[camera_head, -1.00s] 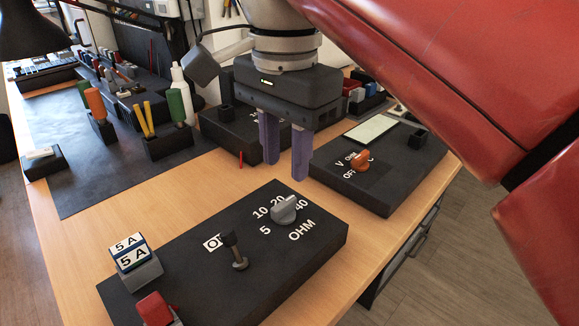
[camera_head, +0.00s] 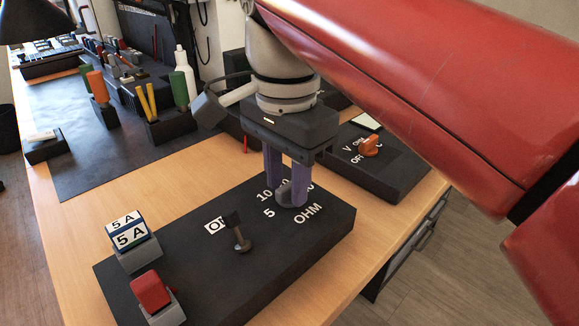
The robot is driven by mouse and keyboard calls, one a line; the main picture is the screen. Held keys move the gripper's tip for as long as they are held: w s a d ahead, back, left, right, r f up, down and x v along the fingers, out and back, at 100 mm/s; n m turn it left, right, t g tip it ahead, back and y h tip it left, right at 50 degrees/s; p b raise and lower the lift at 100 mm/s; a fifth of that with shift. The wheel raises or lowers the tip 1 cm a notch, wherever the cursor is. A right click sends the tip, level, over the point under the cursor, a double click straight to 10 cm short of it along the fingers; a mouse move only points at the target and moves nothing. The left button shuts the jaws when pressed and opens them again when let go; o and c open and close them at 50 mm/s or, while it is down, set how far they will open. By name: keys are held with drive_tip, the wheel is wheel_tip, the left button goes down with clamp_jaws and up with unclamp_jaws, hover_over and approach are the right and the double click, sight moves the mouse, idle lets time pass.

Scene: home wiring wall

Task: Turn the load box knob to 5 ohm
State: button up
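The load box (camera_head: 262,268) is a black box on the wooden table, with white labels 5, 10, 20, 40 and OHM around a grey knob (camera_head: 284,192). My gripper (camera_head: 286,190) points down over the knob, with one purple finger on each side of it. The fingers look apart, and I cannot tell whether they touch the knob. The fingers and the gripper body partly hide the knob and the 20 and 40 labels, so its pointer direction is unclear.
On the load box stand a black toggle lever (camera_head: 238,236), a red switch (camera_head: 151,291) and a 5 A block (camera_head: 130,236). A meter box with an orange knob (camera_head: 369,146) is behind right. A dark mat (camera_head: 100,165) with tools lies at left.

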clamp_jaws()
